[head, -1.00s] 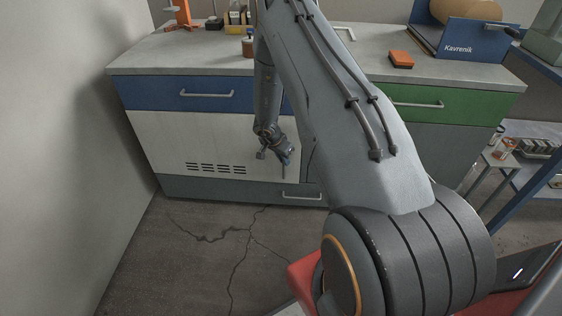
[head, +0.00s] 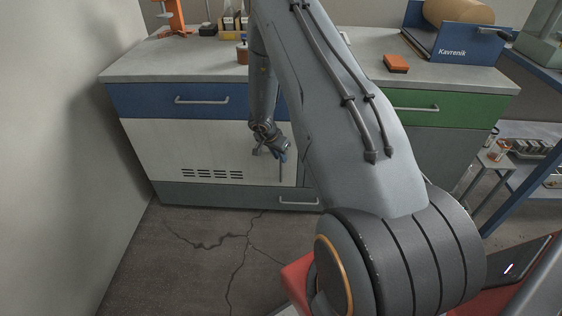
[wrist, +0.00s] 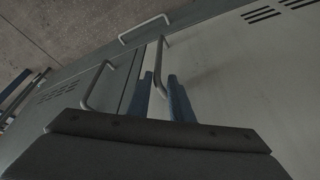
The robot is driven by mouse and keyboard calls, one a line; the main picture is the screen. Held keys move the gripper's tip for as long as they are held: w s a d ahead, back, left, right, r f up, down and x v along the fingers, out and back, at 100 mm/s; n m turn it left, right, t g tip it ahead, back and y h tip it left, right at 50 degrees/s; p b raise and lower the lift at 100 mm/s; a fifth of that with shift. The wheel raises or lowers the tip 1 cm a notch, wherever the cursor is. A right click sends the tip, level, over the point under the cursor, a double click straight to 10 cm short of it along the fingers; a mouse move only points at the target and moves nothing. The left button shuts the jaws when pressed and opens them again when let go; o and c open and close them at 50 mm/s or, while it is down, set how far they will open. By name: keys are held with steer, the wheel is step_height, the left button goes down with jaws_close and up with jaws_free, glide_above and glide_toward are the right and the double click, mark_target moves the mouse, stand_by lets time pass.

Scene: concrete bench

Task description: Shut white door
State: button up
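The white door (head: 200,150) is the left cabinet front under the blue drawer, with vent slots low on it. It looks flush or nearly so in the head view. In the wrist view, a bright narrow strip shows beside its handle edge, so I cannot tell whether a small gap is left. Its bar handle (wrist: 162,70) stands upright near its right edge. My gripper (wrist: 165,92) is at this handle, its two blue fingers apart with the handle's end between them. Contact is not clear. In the head view, my gripper (head: 281,156) is in front of the door's right part.
The blue drawer (head: 150,99) is above the door and a grey bottom drawer (head: 230,196) is below. A green drawer (head: 450,107) is at the right. A wall (head: 50,130) borders the left. The cracked floor (head: 220,250) in front is clear.

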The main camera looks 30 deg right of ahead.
steer(key=v, duration=0.4)
steer(key=shift+s+a+f, duration=0.1)
steer(key=shift+s+a, duration=0.15)
steer(key=w+a+r+n+t+y+p, duration=0.1)
steer(key=a+r+n+p, duration=0.1)
steer(key=a+r, duration=0.35)
steer(key=w+a+r+n+t+y+p, duration=0.1)
steer(key=a+r+t, duration=0.1)
steer(key=r, duration=0.6)
steer(key=s+a+r+n+y+p, duration=0.3)
steer(key=s+a+r+n, duration=0.15)
steer(key=a+r, duration=0.6)
steer(key=s+a+r+n+g+p, duration=0.1)
steer(key=s+a+r, duration=0.1)
steer(key=s+r, duration=0.15)
steer(key=s+a+r+n+y+p, duration=0.1)
steer(key=s+r, duration=0.1)
steer(key=s, duration=0.3)
steer(key=s+a+r+n+g, duration=0.1)
steer(key=s+a+r, duration=0.1)
steer(key=s, duration=0.3)
steer(key=s+d+r+n+g+h+p, duration=0.1)
steer(key=s+r, duration=0.4)
steer(key=s, duration=1.1)
steer(key=shift+d+n+g+h+p, duration=0.15)
steer(key=shift+n+g+h+p, duration=0.25)
steer(key=shift+n+g+p, duration=0.55)
